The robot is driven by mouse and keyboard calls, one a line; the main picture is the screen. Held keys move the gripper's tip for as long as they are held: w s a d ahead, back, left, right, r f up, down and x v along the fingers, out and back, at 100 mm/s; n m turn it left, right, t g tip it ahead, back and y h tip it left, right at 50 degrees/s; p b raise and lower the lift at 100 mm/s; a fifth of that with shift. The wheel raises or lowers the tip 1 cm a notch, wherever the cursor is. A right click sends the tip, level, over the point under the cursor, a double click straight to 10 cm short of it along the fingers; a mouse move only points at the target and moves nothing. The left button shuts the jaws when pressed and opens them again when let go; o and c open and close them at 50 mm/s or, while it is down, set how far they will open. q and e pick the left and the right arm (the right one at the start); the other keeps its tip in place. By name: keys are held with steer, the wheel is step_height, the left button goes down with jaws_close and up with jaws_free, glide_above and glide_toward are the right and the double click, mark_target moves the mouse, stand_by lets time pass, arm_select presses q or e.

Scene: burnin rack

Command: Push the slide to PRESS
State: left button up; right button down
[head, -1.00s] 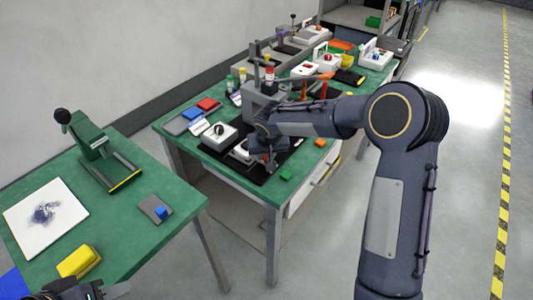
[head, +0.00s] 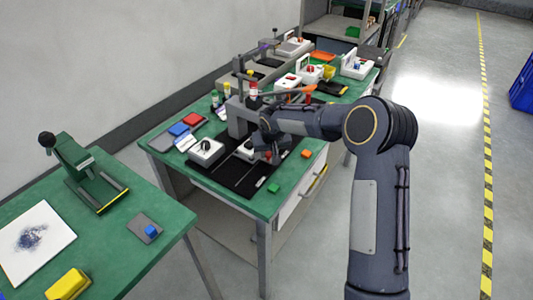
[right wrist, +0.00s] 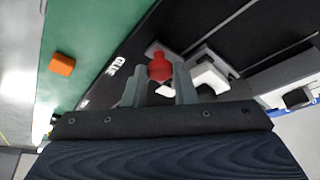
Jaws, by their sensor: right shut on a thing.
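The slide (head: 245,151) is a white-topped carriage on a black track plate (head: 228,174); its white body also shows in the right wrist view (right wrist: 210,76). A red knob (right wrist: 158,68) stands at its side. My right gripper (head: 267,157) is shut on this knob, one finger on each side of it in the right wrist view. The grey press frame (head: 238,120) stands just behind the slide. A white label (right wrist: 115,66), seemingly reading GLUE, lies on the track. I cannot read a PRESS label. My arm hides part of the slide and press. My left gripper is out of view.
An orange block (head: 307,153) and a green block (head: 273,188) lie near the table's front edge. Several fixtures crowd the table's far end. A second green table (head: 120,240) stands at left.

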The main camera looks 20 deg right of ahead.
steer(key=c, duration=1.2)
jaws_free()
steer(key=shift+o, duration=0.2)
steer(key=v, duration=0.7)
steer(key=shift+s+r+b, duration=0.2)
steer(key=shift+r+b, duration=0.15)
steer(key=shift+c, duration=0.2)
